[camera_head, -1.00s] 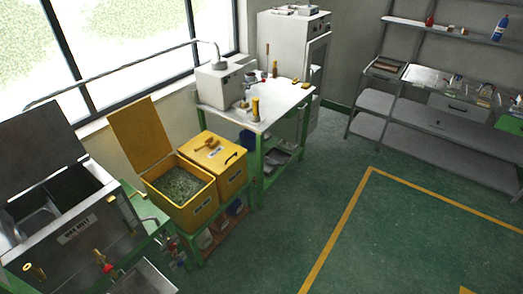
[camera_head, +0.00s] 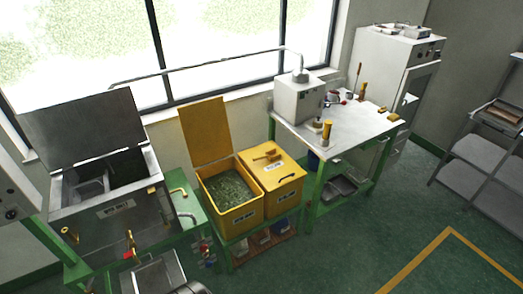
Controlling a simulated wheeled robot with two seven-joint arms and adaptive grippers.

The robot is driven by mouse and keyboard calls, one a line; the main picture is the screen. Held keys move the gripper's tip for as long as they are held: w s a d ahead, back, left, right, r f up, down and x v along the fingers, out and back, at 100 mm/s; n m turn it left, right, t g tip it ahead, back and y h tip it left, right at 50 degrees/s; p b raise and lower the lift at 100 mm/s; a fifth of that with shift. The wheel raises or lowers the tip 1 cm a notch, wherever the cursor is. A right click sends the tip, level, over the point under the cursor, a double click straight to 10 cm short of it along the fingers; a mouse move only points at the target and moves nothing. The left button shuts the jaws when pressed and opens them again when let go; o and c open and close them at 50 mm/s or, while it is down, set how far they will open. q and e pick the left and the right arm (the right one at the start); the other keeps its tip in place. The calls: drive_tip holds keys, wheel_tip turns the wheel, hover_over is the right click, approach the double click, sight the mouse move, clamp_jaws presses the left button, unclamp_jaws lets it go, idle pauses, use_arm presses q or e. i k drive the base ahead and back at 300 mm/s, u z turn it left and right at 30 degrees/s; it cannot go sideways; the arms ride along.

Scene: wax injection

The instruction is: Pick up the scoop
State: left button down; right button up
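A small yellow scoop (camera_head: 267,156) appears to lie on the closed lid of the right yellow bin (camera_head: 283,181), near the lid's back left part. It is small in the picture and its details are hard to make out.
The left yellow bin (camera_head: 241,214) stands open with greenish granules in it. A steel wax melter (camera_head: 109,212) with a raised lid is to the left. A table (camera_head: 361,125) with a machine and tools stands to the right. Green floor (camera_head: 345,245) is clear in front.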

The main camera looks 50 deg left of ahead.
sight(271, 155)
drive_tip(key=u, duration=0.5)
drive_tip(key=i, duration=1.5)
drive_tip(key=u, duration=1.6)
drive_tip(key=i, duration=0.85)
drive_tip(key=u, duration=1.1)
